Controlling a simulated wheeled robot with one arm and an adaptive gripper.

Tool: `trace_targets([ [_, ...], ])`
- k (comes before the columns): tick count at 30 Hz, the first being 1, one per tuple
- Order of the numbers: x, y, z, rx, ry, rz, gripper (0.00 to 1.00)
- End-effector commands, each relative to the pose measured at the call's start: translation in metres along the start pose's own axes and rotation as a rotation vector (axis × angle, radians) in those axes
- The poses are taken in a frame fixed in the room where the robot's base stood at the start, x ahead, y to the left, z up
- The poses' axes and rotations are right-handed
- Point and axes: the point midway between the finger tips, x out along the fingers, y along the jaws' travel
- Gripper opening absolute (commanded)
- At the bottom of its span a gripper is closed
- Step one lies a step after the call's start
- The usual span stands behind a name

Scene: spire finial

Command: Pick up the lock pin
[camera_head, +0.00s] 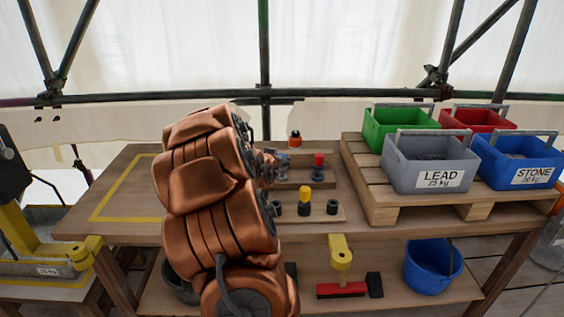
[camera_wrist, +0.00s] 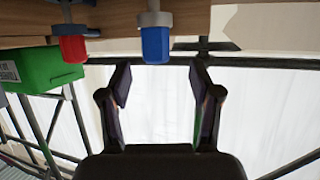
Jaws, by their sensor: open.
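My gripper (camera_wrist: 161,85) is open and empty in the wrist view, its two dark fingers apart. A blue-capped pin (camera_wrist: 155,43) with a grey collar and shank shows beyond the fingertips, roughly in line with the gap. A red-capped pin (camera_wrist: 72,45) stands to its left. In the head view the red-capped pin (camera_head: 319,160) stands on a stepped wooden rack (camera_head: 330,179), and the blue one (camera_head: 282,158) is partly hidden by my arm. A yellow-capped piece (camera_head: 305,195) stands on the front step. I cannot tell which one is the lock pin.
An orange-black item (camera_head: 295,139) stands behind the rack. The table's left side, inside yellow tape (camera_head: 120,188), looks clear.

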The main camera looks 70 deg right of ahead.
Motion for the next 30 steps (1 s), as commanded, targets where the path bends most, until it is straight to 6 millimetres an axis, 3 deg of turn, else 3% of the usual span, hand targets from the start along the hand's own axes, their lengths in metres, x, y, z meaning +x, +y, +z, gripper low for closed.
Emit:
trace_targets([
  [8,0.013,0.003,0.001,0.001,-0.002,0.001,0.63],
  [19,0.049,0.005,0.002,0.000,-0.001,0.001,0.63],
  [27,0.052,0.004,0.002,0.000,-0.001,0.000,0.63],
  [30,0.052,0.004,0.002,0.000,-0.001,0.000,0.55],
])
